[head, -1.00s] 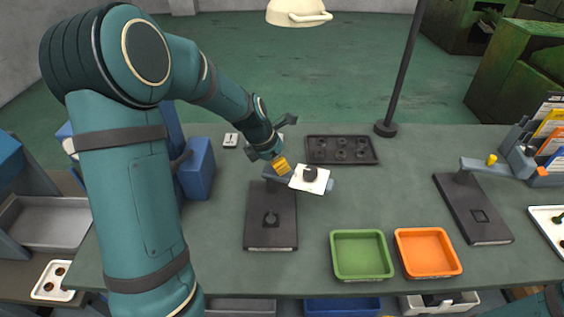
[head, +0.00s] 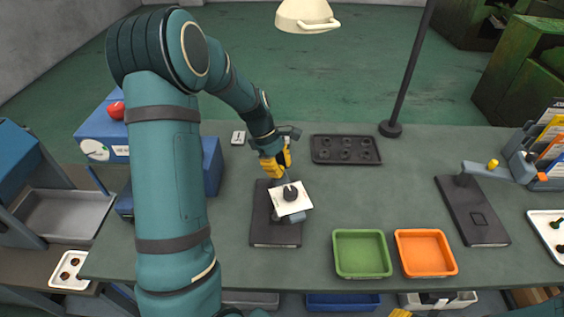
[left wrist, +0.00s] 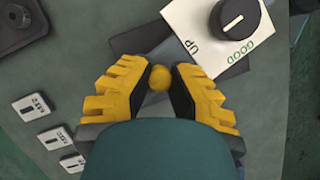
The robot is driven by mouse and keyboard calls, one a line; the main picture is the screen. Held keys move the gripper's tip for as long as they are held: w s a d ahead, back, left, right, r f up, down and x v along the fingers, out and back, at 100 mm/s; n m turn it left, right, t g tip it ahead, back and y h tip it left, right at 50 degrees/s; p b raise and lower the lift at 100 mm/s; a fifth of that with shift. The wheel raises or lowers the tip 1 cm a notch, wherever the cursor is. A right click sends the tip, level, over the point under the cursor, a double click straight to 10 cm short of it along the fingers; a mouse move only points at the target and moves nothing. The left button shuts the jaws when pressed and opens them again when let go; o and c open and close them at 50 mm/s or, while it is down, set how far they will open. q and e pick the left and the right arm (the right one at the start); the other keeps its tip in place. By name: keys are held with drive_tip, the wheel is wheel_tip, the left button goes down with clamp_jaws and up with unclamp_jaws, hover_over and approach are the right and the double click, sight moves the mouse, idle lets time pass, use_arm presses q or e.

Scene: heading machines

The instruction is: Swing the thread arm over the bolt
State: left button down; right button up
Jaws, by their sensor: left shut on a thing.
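The left fixture has a dark base plate (head: 268,239) on the bench. Its grey-blue thread arm (head: 288,234) now lies across the plate, with a white dial card (head: 292,207) and black knob on top. The bolt is hidden, apparently beneath the arm and card. My left gripper (head: 276,163) is at the far end of the plate, behind the card. In the left wrist view its yellow fingers are shut on a yellow ball knob (left wrist: 159,78), beside the card (left wrist: 190,28) marked "UP" and "GOOD". Only yellow tips of my right gripper (head: 400,314) show at the bottom edge.
A second fixture (head: 474,212) with its own arm and yellow knob stands at the right. Green (head: 362,270) and orange (head: 427,268) bins sit at the front. A dark tray (head: 345,150) and a lamp post (head: 390,129) stand behind.

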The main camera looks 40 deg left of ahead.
use_arm(q)
drive_tip(key=shift+s+a+f+m+g+p, duration=0.1)
drive_tip(key=shift+s+m+g+p, duration=0.2)
drive_tip(key=shift+m, duration=0.55)
drive_tip(key=shift+s+f+m+g+p, duration=0.1)
drive_tip(key=shift+m+g+p, duration=0.3)
drive_tip(key=shift+m, duration=0.45)
drive_tip(key=c, duration=0.9)
unclamp_jaws()
drive_tip(key=shift+o, duration=0.2)
drive_tip(key=shift+a+r, duration=0.1)
drive_tip(key=shift+w+a+r, duration=0.1)
drive_tip(key=shift+r, duration=0.1)
drive_tip(key=v, duration=1.1)
drive_tip(key=shift+r, duration=0.25)
